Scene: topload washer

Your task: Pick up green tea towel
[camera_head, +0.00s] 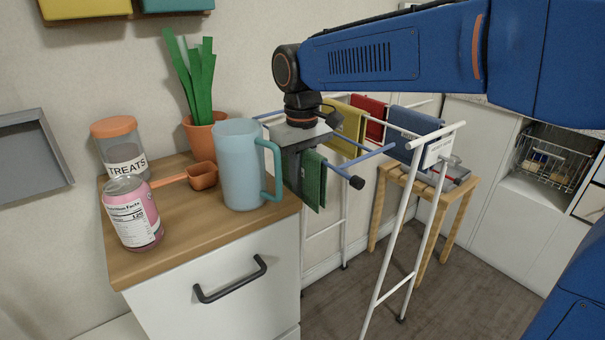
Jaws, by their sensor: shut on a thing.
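The green tea towel (314,182) hangs at the near left end of the drying rack (408,240), just right of the blue pitcher. My gripper (298,162) reaches down over the towel's upper left part and is shut on it. The gripper body hides the towel's upper edge and the fingertips are hard to make out. I cannot tell whether the towel still rests on a rack bar. A yellow towel (347,125), a red towel (370,115) and a blue towel (412,125) hang farther along the rack.
A blue pitcher (238,165) stands close left of my gripper on the wooden countertop (195,222). A wooden stool (447,200) stands behind the rack.

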